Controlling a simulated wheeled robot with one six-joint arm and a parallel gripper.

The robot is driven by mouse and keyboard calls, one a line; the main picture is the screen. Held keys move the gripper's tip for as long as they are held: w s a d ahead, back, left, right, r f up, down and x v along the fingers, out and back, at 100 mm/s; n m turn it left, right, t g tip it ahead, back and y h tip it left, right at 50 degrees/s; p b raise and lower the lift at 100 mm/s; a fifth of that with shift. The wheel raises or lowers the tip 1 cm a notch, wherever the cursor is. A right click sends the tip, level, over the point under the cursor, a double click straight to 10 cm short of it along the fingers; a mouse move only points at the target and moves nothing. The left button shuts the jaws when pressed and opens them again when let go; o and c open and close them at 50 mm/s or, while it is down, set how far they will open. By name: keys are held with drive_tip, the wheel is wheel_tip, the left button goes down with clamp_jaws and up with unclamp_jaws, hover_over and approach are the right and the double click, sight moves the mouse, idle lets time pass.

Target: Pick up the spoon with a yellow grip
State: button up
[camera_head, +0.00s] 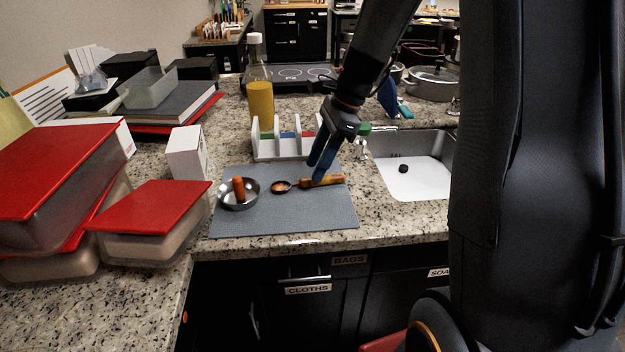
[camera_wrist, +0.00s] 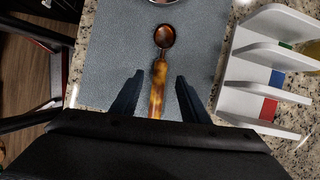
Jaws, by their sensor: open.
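The spoon has a dark, shiny bowl and a mottled yellow-brown grip (camera_head: 322,181). It lies on the grey mat (camera_head: 290,218), with its bowl to the left in the head view. In the wrist view the spoon (camera_wrist: 158,84) points away from me, bowl at the far end. My gripper (camera_head: 320,167) is over the grip, pointing down. In the wrist view its two fingers (camera_wrist: 156,88) are apart, one on each side of the grip, with gaps showing. Nothing is held. The near end of the grip is hidden by my gripper's body.
A round metal dish (camera_head: 249,203) with an orange-brown item stands on the mat left of the spoon. A white rack (camera_head: 268,152) stands just behind the mat, and a sink (camera_head: 415,180) is at right. Red-lidded containers (camera_head: 150,212) and a white box (camera_head: 187,155) are at left.

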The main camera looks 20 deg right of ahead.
sight(309, 182)
drive_tip(key=shift+p+x, duration=0.3)
drive_tip(key=shift+x, duration=1.45)
drive_tip(key=shift+d, duration=0.15)
clamp_jaws()
